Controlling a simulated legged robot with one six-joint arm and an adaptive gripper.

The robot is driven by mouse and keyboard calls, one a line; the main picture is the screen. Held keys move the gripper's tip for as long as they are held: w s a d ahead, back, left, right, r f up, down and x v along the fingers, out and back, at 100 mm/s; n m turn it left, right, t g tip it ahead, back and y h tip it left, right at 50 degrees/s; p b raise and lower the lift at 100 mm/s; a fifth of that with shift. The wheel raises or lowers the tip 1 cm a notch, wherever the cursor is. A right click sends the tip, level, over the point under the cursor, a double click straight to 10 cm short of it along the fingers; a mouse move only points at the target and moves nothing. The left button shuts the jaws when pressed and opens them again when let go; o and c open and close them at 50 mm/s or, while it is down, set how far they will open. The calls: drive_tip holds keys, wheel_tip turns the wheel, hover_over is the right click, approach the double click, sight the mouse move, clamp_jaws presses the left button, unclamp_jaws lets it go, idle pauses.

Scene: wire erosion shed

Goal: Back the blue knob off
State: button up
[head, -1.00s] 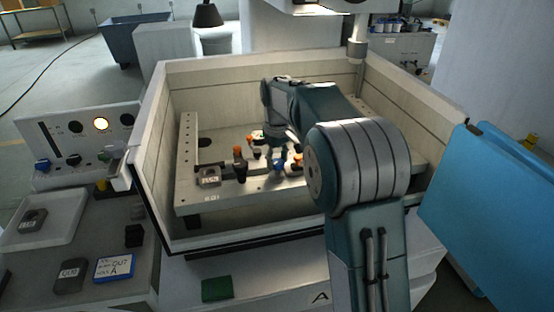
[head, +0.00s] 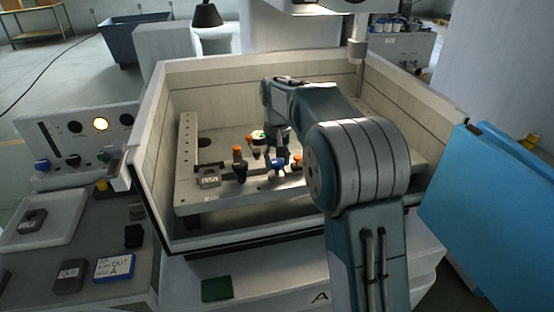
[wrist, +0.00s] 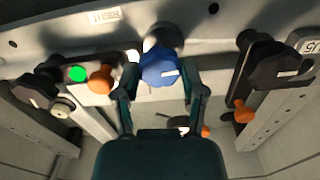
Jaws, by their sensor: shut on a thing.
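The blue knob (head: 277,167) sits on the fixture rail inside the open machine tank. In the wrist view the blue knob (wrist: 160,68), with a white mark at its lower right, lies between my two fingers. My gripper (wrist: 161,78) is shut on it, one finger on each side. In the head view my gripper (head: 284,152) hangs over the rail just behind the knob, partly hidden by my arm.
Orange-tipped clamps (head: 238,162) stand close by on the rail. A grey labelled block (head: 209,180) sits at its left end. Tank walls (head: 150,180) surround the fixture. Left of the tank are a control panel (head: 75,145) and a pale tray (head: 62,228).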

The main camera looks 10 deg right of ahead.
sight(276, 161)
drive_tip(key=shift+s+f, duration=0.1)
drive_tip(key=shift+f, duration=0.1)
drive_tip(key=o, duration=1.2)
drive_tip(key=shift+c, duration=0.2)
drive_tip(key=shift+a, duration=0.1)
drive_tip(key=shift+r, duration=0.2)
wheel_tip(276, 161, up, 12)
drive_tip(key=shift+f, duration=0.15)
